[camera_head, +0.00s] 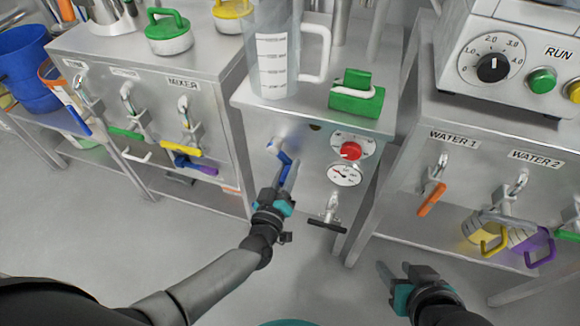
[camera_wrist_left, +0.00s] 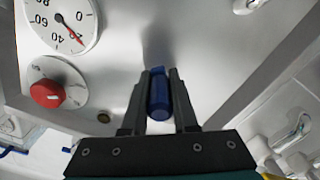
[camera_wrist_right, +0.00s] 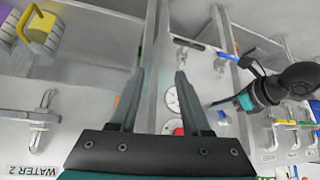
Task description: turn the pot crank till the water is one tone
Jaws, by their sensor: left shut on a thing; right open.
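A blue handle (camera_head: 284,157) sits on the front of the middle steel cabinet (camera_head: 310,190), left of a red knob (camera_head: 351,151) and a gauge (camera_head: 345,175). My left gripper (camera_head: 287,179) is shut on this handle; in the left wrist view the blue handle (camera_wrist_left: 159,93) lies between both fingers. My right gripper (camera_head: 395,269) is open and empty in front of the right-hand bench, low over the floor; its spread fingers (camera_wrist_right: 161,78) show in the right wrist view. No water surface shows. I cannot tell which fitting is the pot crank.
On the middle cabinet stand a clear graduated jug (camera_head: 272,55) and a green block (camera_head: 355,97). A black-handled tap (camera_head: 328,220) juts out below the gauge. The left bench has several coloured valve levers; the right bench has an orange lever (camera_head: 431,198). The floor between is clear.

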